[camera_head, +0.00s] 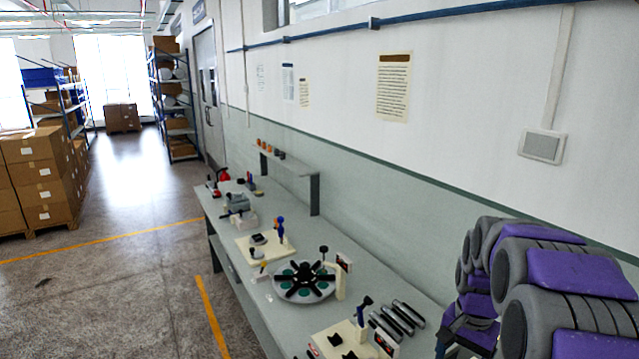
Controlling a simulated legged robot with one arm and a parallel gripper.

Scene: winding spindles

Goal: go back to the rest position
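My arm, grey and purple, is folded up at the right edge of the camera view, in front of the wall. At its lower left is a dark end part, my gripper (462,338), partly cut off by the bottom edge. Its fingers are too small and dark to tell open from shut, and I see nothing clearly held in it. It shows just right of the grey workbench (245,275) and near several dark rods (398,320) lying on it.
The bench runs along the wall and carries a round turntable with a black star-shaped spider (304,280), cream fixture plates (262,246) and a raised shelf (290,168). Cardboard boxes (45,180) stand at left. Storage racks stand farther back. The floor (130,220) left of the bench is clear.

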